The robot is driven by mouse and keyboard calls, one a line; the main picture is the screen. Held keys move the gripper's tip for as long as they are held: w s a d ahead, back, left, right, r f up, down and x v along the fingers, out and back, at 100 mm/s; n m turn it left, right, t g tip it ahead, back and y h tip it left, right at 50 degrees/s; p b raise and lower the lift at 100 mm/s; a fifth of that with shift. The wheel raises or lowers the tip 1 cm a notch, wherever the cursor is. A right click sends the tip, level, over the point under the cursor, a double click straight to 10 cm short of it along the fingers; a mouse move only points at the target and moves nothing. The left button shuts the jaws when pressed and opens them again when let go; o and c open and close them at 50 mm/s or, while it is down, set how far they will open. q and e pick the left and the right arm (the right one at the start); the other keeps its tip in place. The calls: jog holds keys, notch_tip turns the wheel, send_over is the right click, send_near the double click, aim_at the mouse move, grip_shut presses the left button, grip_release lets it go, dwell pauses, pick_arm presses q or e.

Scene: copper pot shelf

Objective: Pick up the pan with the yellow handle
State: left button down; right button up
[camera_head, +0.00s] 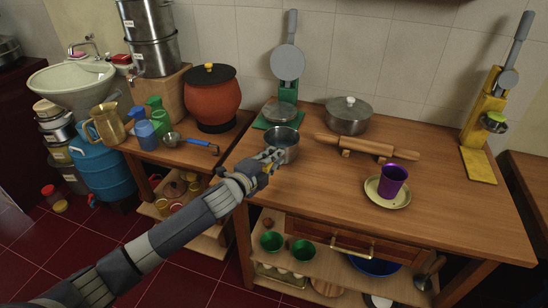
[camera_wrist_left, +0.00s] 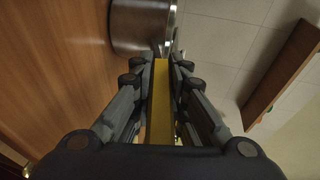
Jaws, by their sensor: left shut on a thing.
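The pan (camera_head: 283,143) is a small round metal one at the left front part of the wooden table, upright. My left gripper (camera_head: 270,160) reaches it from the front left. In the left wrist view the pan's yellow handle (camera_wrist_left: 160,105) lies between the fingers of my left gripper (camera_wrist_left: 161,66), which is shut on it. The pan's metal side (camera_wrist_left: 140,28) shows just beyond the fingertips. Most of the handle is hidden by the gripper in the head view. I cannot tell whether the pan touches the table. My right gripper is not in view.
A lidded pot (camera_head: 348,115) and a rolling pin (camera_head: 366,148) are to the right, then a purple cup (camera_head: 392,181) on a plate. The table's front middle (camera_head: 315,185) is clear.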

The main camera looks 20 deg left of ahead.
pick_arm(q)
jog(key=shift+r, duration=0.65)
notch_tip(320, 180, up, 3)
jog(key=shift+f, duration=0.2)
jog(key=s+d+r+b, duration=0.1)
jog(key=s+d, duration=0.1)
jog(key=s, duration=1.3)
jog(key=shift+s+d, duration=0.15)
jog(key=shift+s, duration=0.25)
jog(key=shift+w, duration=0.1)
